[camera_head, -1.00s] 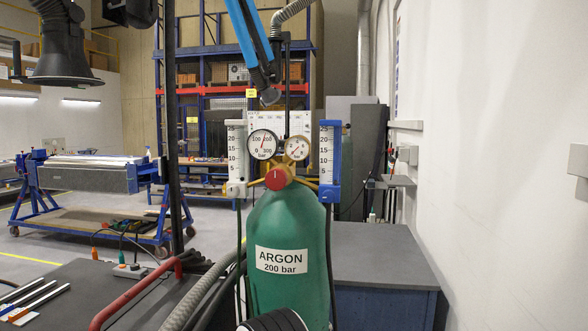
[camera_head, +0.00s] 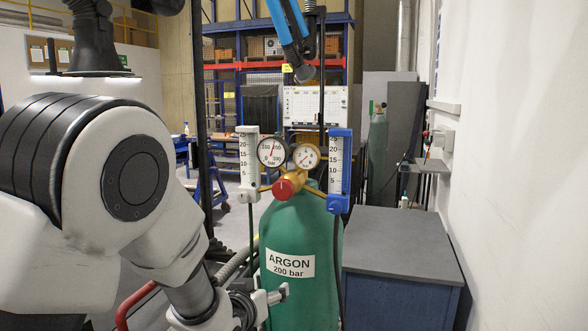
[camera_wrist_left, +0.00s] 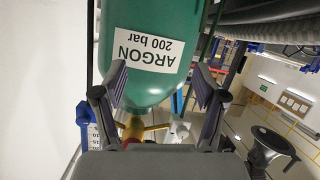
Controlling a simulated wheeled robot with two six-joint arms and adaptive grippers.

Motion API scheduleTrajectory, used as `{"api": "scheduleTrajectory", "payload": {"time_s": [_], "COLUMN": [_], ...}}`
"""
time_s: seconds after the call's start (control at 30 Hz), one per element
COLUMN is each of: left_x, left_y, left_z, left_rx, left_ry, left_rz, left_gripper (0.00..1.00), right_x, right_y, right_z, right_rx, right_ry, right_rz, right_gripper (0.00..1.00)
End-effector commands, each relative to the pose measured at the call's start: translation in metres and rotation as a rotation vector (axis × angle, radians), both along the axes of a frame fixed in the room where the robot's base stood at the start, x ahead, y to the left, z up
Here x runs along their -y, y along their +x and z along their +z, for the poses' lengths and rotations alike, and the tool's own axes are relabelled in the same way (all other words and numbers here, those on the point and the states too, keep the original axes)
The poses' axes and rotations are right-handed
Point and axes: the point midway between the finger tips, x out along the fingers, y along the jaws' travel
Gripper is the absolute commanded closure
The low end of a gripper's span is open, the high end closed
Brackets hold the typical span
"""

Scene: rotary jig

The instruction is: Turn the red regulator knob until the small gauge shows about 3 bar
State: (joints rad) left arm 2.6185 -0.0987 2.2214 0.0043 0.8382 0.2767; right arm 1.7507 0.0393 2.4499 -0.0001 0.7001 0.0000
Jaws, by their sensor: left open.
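The red regulator knob (camera_head: 287,188) sits at the front of the brass regulator, above the green argon cylinder (camera_head: 300,235). The small gauge (camera_head: 306,156) is just above and right of the knob; its needle is too small to read surely. My left gripper (camera_head: 274,298) is low in front of the cylinder, below the knob and apart from it. In the left wrist view its two fingers (camera_wrist_left: 161,88) are spread and empty, with the cylinder's label beyond them upside down. The knob is mostly hidden there behind the gripper body. My right gripper is not in view.
A larger gauge (camera_head: 272,151) stands left of the small one. A white flowmeter (camera_head: 248,165) and a blue flowmeter (camera_head: 340,170) flank the regulator. A grey-topped cabinet (camera_head: 405,240) stands right of the cylinder. A blue hose arm (camera_head: 290,35) hangs above.

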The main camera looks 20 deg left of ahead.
Motion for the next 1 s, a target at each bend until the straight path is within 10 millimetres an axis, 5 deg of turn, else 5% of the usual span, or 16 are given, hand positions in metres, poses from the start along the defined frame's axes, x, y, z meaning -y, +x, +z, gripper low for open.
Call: {"api": "scheduleTrajectory", "payload": {"time_s": [0.03, 0.1, 0.23, 0.7, 1.0], "left_x": [0.005, 0.009, 0.014, 0.017, 0.017], "left_y": [0.007, 0.01, 0.008, 0.079, 0.085], "left_z": [0.068, 0.128, 0.184, 0.192, 0.188], "left_rx": [0.108, 0.22, 0.324, 0.336, 0.336], "left_ry": [-0.01, -0.027, -0.043, -0.046, -0.045], "left_rz": [-0.002, -0.006, -0.011, -0.012, -0.013], "left_gripper": [0.28, 0.28, 0.28, 0.28, 0.28], "right_x": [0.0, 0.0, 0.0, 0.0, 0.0], "right_y": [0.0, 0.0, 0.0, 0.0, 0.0], "right_z": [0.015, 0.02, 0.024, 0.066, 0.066], "right_rx": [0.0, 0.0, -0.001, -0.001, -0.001], "right_ry": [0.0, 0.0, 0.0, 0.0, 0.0], "right_rz": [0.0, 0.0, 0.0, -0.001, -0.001], "right_gripper": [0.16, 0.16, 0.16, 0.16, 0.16]}}
